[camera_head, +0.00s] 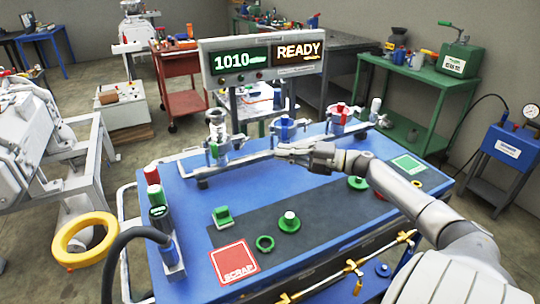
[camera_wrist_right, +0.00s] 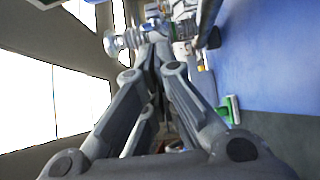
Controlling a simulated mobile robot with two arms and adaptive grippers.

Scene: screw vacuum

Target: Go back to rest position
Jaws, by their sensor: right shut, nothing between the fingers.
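My right gripper (camera_head: 280,149) is over the far part of the blue worktable (camera_head: 185,225), close to the rail of fixtures. Its arm comes in from the lower right. In the right wrist view its fingers (camera_wrist_right: 152,50) come together and hold nothing. Whether its tips touch the rail I cannot tell. My left gripper does not show.
Fixtures with blue (camera_head: 287,124), red (camera_head: 341,112) and clear tops line the table's back, under a "READY" display (camera_head: 262,61). Green parts (camera_head: 289,222) and a red "SCRAP" square (camera_head: 234,261) lie near the front. A signal lamp (camera_head: 154,190) stands at left.

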